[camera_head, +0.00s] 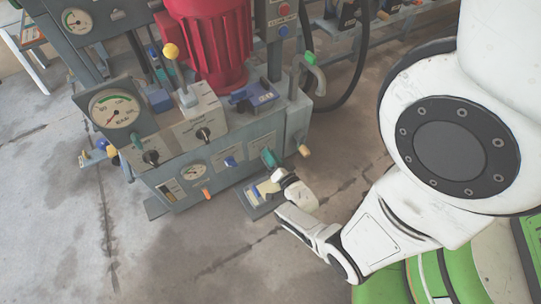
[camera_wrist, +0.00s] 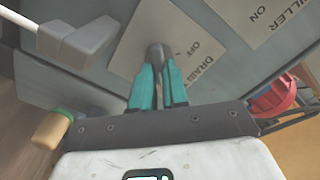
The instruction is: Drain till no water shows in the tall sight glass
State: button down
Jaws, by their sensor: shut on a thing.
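My gripper (camera_head: 269,158) is at the front right of the grey press unit (camera_head: 220,181), with teal fingers. In the wrist view, the fingers (camera_wrist: 157,68) are shut on a dark knob or lever (camera_wrist: 156,50). It stands on a pale plate (camera_wrist: 150,35) whose visible words read like DRAIN and OFF. The fingers hide part of the knob, so I cannot tell its setting. A small panel with a pale and dark upright strip (camera_head: 171,190) on the front face may hold the sight glass. It is too small to read a water level.
A FILLER ON plate (camera_wrist: 262,20) is beside the drain plate. A grey handle (camera_wrist: 78,40), a tan knob (camera_wrist: 50,130) and a red round part (camera_wrist: 274,97) are close around my gripper. A large gauge (camera_head: 115,110) and red motor (camera_head: 215,45) top the unit. Floor in front is clear.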

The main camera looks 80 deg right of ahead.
jog(key=shift+n, duration=0.4)
jog(key=n, duration=0.3)
jog(key=shift+a+b, duration=0.1)
jog(key=shift+b, duration=0.3)
jog(key=n, duration=0.5)
jog(key=shift+w+a, duration=0.1)
jog(key=n, duration=0.4)
jog(key=shift+n+b, duration=0.3)
jog(key=shift+b, duration=0.1)
jog(key=shift+w+a+n, duration=0.1)
jog(key=shift+a+n, duration=0.05)
jog(key=shift+n, duration=2.15)
jog(key=shift+f, duration=0.1)
jog(key=c, duration=1.1)
grip_release()
jog(key=shift+c, duration=0.2)
jog(key=p+v, duration=0.2)
jog(key=v, duration=0.8)
jog(key=shift+s+a, duration=0.25)
